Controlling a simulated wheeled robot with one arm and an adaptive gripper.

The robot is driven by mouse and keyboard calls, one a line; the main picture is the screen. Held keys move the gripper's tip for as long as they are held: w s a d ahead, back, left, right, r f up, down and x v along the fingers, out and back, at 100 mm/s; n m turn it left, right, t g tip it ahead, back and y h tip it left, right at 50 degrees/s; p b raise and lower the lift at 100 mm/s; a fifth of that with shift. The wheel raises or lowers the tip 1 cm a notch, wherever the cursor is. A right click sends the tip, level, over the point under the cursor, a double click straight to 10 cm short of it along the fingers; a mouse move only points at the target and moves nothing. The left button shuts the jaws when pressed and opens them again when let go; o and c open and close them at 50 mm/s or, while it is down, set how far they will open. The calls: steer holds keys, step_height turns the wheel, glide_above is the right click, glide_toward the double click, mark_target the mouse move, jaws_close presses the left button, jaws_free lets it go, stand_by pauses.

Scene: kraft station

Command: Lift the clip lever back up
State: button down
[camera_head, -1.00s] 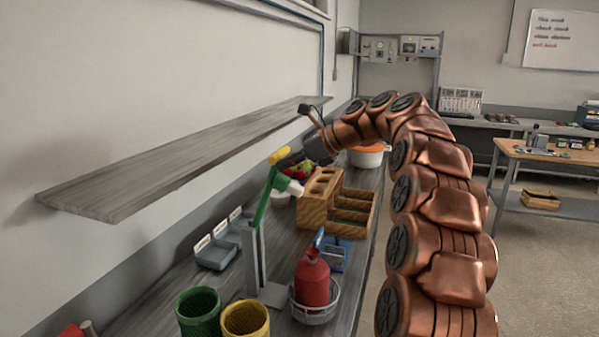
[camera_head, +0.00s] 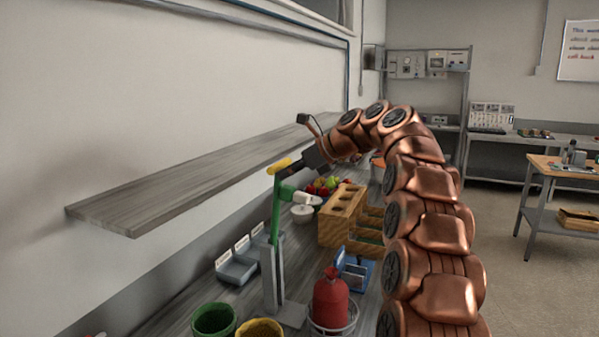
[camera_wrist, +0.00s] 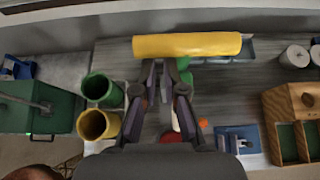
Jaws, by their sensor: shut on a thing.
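The clip lever is a green arm (camera_head: 276,210) with a yellow handle (camera_head: 278,166) on top, standing nearly upright on a grey metal post (camera_head: 270,272). My gripper (camera_head: 297,166) is at the handle from the right. In the wrist view the yellow handle (camera_wrist: 187,45) lies across the top, and my gripper's fingers (camera_wrist: 171,72) reach up to its underside, closed on the lever. The exact contact is partly hidden by the fingers.
Green (camera_head: 213,320) and yellow (camera_head: 260,330) cups are in front. A grey shelf (camera_head: 190,185) runs along the wall above.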

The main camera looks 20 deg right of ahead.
steer(key=shift+w+a+r, duration=0.1)
steer(key=shift+a+r, duration=0.15)
steer(key=shift+r, duration=0.45)
steer(key=shift+w+a+r, duration=0.1)
steer(key=shift+a+r, duration=0.15)
steer(key=shift+r, duration=0.45)
steer(key=d+f+v, duration=0.1)
steer(key=f+v, duration=0.1)
steer(key=v, duration=0.9)
steer(key=shift+s+d, duration=0.3)
steer(key=shift+s, duration=0.15)
steer(key=shift+a, duration=0.1)
